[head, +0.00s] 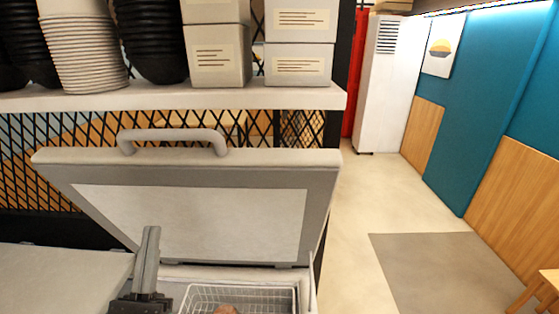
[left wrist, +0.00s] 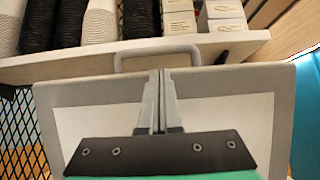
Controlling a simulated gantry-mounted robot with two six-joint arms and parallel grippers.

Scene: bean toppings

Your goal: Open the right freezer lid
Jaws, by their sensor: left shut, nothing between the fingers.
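The right freezer lid (head: 195,212) stands raised and tilted back, with its pale inner panel facing me in the head view. Its grey handle (head: 172,137) is on the top edge and also shows in the left wrist view (left wrist: 157,52). My left gripper (head: 150,232) is shut and empty, in front of the lid's inner face and below the handle. In the left wrist view its two fingers (left wrist: 157,75) are together, pointing at the lid; I cannot tell whether they touch it. The open freezer compartment below holds a white wire basket (head: 240,298). My right gripper is not in view.
The left lid (head: 60,275) lies flat at the lower left. A shelf (head: 180,97) behind the raised lid carries stacked bowls, cups (head: 85,45) and white boxes (head: 219,62). Black mesh (head: 50,160) stands behind. Open floor lies to the right.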

